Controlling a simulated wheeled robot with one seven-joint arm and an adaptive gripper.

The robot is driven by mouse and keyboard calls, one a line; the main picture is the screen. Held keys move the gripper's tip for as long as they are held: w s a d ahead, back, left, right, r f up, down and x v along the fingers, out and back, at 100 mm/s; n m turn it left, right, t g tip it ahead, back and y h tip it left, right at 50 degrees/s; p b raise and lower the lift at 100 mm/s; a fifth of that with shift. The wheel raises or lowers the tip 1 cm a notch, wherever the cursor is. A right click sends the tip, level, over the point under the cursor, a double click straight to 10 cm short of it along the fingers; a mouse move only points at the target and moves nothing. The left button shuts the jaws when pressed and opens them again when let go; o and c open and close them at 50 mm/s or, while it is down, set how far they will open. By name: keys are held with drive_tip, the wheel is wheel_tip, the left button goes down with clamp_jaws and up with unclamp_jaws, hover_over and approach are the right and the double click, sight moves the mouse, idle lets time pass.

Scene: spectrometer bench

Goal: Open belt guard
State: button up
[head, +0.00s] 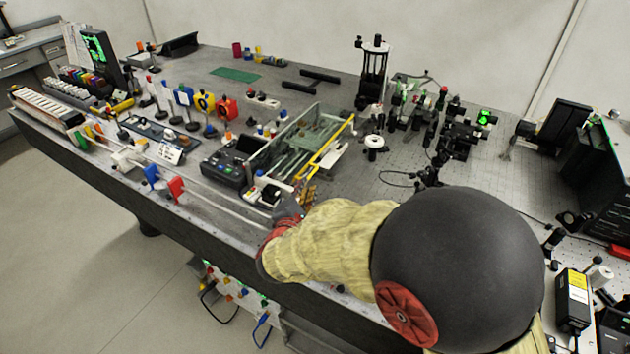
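What looks like the belt guard (283,139) is a clear-walled, low frame on the bench, with rails visible through it. A yellow bar (333,146) runs slantwise along its right side. I cannot tell for sure which part is the guard's lid. My arm reaches in from the lower right, and my gripper (306,194) is at the near end of this frame, close to the lower end of the yellow bar. The fingers are small and partly hidden by my wrist; whether they touch anything, or are open, does not show.
A dark control box (227,166) stands left of the frame, with a small white-and-black block (265,190) near my gripper. A black post stand (373,72) and crowded optics are behind and right. Blue and red flags (175,188) stand near the front edge. A green mat (235,74) lies farther back.

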sight(310, 176)
drive_tip(key=b+x, duration=0.2)
drive_tip(key=x, duration=0.5)
drive_tip(key=shift+w, duration=0.35)
clamp_jaws()
idle(0.4)
